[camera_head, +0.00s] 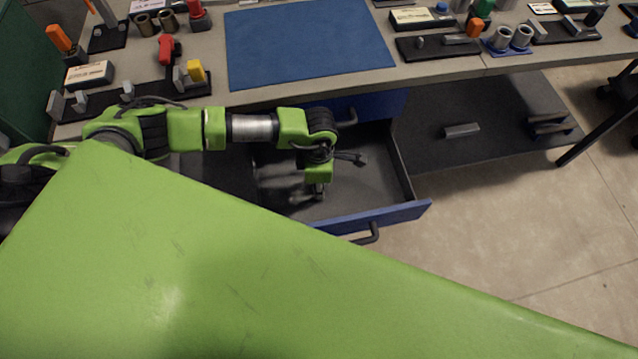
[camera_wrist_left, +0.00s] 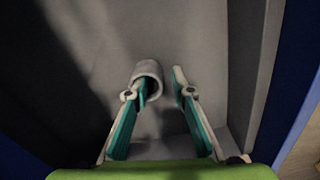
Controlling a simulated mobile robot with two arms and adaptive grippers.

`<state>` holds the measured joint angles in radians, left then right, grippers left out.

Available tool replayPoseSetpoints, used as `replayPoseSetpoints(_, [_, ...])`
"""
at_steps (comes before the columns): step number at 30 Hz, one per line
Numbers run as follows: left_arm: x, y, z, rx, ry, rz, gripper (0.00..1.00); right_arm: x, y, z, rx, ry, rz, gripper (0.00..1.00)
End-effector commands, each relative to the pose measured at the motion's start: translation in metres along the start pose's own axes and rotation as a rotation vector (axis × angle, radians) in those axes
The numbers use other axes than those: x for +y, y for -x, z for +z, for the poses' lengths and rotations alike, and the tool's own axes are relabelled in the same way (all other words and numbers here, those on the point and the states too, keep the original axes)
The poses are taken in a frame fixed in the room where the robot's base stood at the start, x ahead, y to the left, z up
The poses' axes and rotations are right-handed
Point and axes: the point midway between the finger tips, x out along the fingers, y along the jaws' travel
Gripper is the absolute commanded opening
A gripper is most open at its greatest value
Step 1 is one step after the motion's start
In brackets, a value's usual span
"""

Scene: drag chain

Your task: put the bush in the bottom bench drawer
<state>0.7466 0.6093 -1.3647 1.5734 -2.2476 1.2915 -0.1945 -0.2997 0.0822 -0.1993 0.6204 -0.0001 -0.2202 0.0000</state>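An open drawer with a blue front (camera_head: 402,213) sticks out below the bench; a closed blue drawer front shows above it. My left gripper (camera_head: 318,194) points down inside the open drawer. In the left wrist view its fingers (camera_wrist_left: 160,92) are spread, with a gap between the tips. The bush (camera_wrist_left: 148,70), a pale grey hollow cylinder, is at the left fingertip, which overlaps its open end; the right fingertip is apart from it. The bush seems to lie on the drawer floor (camera_wrist_left: 195,30). I cannot make it out clearly in the head view. My right gripper is not in view.
The bench top (camera_head: 440,68) holds a blue mat (camera_head: 305,42), several dark fixture boards and upright bushes (camera_head: 512,37). A dark lower shelf (camera_head: 480,105) is to the right of the drawer. My large green arm link covers the lower part of the head view.

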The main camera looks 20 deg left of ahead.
Motion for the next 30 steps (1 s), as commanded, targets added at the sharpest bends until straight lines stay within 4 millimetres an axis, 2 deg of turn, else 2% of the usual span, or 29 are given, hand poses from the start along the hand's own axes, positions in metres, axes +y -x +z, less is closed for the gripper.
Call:
replayPoseSetpoints(5, [0.000, 0.001, 0.000, 0.000, 0.000, 0.000, 0.22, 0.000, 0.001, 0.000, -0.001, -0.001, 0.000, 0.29])
replayPoseSetpoints(9, [0.001, 0.010, 0.000, -0.001, 0.000, 0.002, 0.22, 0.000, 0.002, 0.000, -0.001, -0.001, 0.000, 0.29])
replayPoseSetpoints(21, [0.002, 0.091, 0.000, -0.002, 0.000, 0.004, 0.22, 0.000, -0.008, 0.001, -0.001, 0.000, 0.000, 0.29])
replayPoseSetpoints(25, [0.001, 0.110, 0.001, -0.002, -0.001, 0.003, 0.22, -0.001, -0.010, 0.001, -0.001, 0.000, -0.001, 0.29])
replayPoseSetpoints(30, [0.000, 0.122, 0.000, 0.000, 0.000, 0.000, 0.22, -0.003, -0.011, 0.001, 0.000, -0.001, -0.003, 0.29])
